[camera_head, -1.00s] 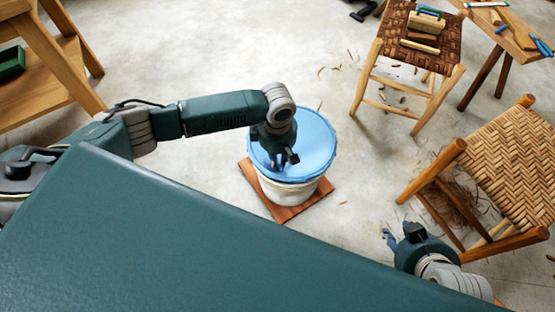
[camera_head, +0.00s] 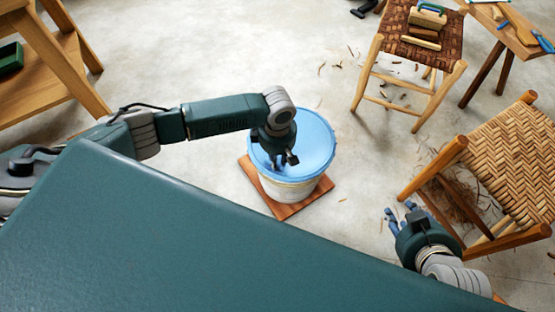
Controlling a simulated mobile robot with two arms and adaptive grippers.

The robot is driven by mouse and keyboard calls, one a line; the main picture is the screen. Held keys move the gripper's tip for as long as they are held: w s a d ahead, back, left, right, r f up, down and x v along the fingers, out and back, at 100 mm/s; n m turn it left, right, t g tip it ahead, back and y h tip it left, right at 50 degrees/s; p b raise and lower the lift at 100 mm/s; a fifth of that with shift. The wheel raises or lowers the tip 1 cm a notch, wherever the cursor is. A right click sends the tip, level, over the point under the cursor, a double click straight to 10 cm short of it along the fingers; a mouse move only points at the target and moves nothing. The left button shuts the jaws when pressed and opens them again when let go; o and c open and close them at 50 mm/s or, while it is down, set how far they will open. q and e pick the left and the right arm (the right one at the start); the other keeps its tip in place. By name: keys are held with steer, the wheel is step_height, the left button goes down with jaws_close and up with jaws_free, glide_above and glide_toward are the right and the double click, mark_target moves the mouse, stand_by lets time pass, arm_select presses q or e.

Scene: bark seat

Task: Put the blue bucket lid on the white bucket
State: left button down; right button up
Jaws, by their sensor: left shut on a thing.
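The round blue bucket lid (camera_head: 318,145) lies flat over the top of the white bucket (camera_head: 290,190), covering its mouth. From above I cannot tell if its rim is fully seated all round. The bucket stands upright on a reddish-brown wooden board (camera_head: 319,192). My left gripper (camera_head: 284,164) reaches down onto the lid from above, left of the lid's middle, and is shut on it; the exact grip is partly hidden by the gripper. My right gripper (camera_head: 397,215) is away at the lower right, with its blue fingers spread and empty, touching nothing.
A woven-seat chair (camera_head: 515,160) stands at the right, close to my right gripper. A stool (camera_head: 420,35) with tools on its dark woven seat is at the back right. A wooden shelf (camera_head: 60,70) is at the left. Bare floor surrounds the board, with some bark scraps.

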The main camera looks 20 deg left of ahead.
steer(key=shift+s+d+f, duration=0.1)
steer(key=shift+s+f, duration=0.1)
steer(key=shift+s, duration=0.15)
stand_by(0.3)
steer(key=shift+s+f, duration=0.1)
steer(key=shift+s, duration=0.1)
arm_select(q)
steer(key=shift+p, duration=0.3)
arm_select(e)
steer(key=shift+s+d+f+g, duration=0.2)
steer(key=shift+s+f+g, duration=0.1)
steer(key=shift+s, duration=0.1)
steer(key=shift+s+d+f+g, duration=0.2)
steer(key=shift+s+g, duration=0.1)
steer(key=shift+s, duration=0.1)
steer(key=shift+s, duration=0.25)
steer(key=shift+s+d+f, duration=0.15)
steer(key=shift+s, duration=0.1)
steer(key=shift+s+f+g, duration=0.1)
steer(key=shift+s+g, duration=0.1)
steer(key=shift+g, duration=0.1)
steer(key=shift+s+d, duration=0.1)
steer(key=shift+s, duration=0.05)
steer(key=shift+s+d+f, duration=0.1)
steer(key=shift+s+f, duration=0.05)
steer(key=shift+s, duration=0.1)
